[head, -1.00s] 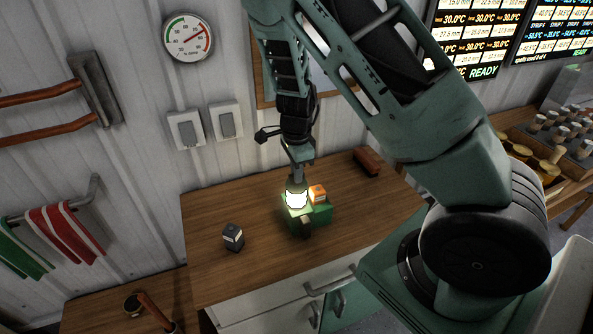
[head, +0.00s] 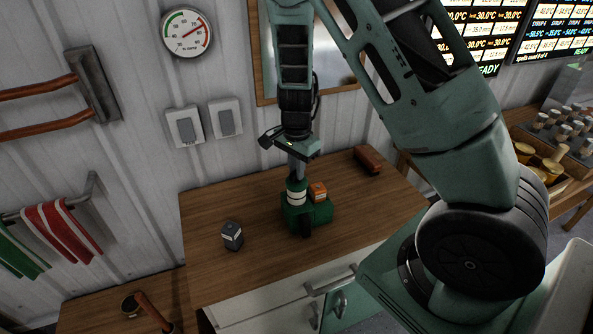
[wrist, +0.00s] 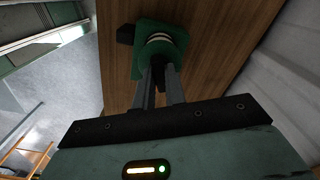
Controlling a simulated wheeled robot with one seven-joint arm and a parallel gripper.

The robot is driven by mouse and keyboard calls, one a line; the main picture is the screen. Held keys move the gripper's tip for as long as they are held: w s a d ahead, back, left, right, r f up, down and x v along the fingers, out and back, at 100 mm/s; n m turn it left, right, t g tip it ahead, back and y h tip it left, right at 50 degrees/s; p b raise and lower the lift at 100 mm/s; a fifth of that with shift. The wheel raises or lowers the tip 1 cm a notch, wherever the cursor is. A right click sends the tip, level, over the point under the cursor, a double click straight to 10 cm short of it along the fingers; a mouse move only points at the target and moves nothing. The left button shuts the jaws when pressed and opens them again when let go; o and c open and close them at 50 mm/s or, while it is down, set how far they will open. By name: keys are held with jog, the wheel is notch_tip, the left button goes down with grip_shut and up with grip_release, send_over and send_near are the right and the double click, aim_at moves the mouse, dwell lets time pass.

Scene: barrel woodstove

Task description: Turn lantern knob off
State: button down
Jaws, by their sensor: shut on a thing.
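The lantern (head: 296,197) stands on the wooden counter, its green body banded with white and unlit. It also shows at the top of the wrist view (wrist: 162,41). My gripper (head: 296,177) reaches down to the lantern's top. In the wrist view its two fingers (wrist: 159,72) are close together against the lantern, shut on its knob. The knob itself is hidden by the fingers and too small to make out.
An orange box (head: 317,191) sits in a green holder (head: 320,211) right beside the lantern. A small dark box (head: 232,236) stands to the left on the counter (head: 265,265). A reddish-brown block (head: 367,160) lies back right. The wall is close behind.

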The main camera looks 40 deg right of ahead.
jog(key=n+b, duration=0.2)
jog(key=n, duration=0.4)
jog(key=n+b, duration=0.2)
jog(key=n, duration=0.4)
jog(key=shift+n, duration=0.3)
dwell(0.4)
jog(key=c, duration=1.4)
grip_release()
jog(key=shift+c, duration=0.2)
jog(key=shift+r, duration=0.1)
notch_tip(320, 180, up, 17)
jog(key=b, duration=0.3)
jog(key=shift+r, duration=0.15)
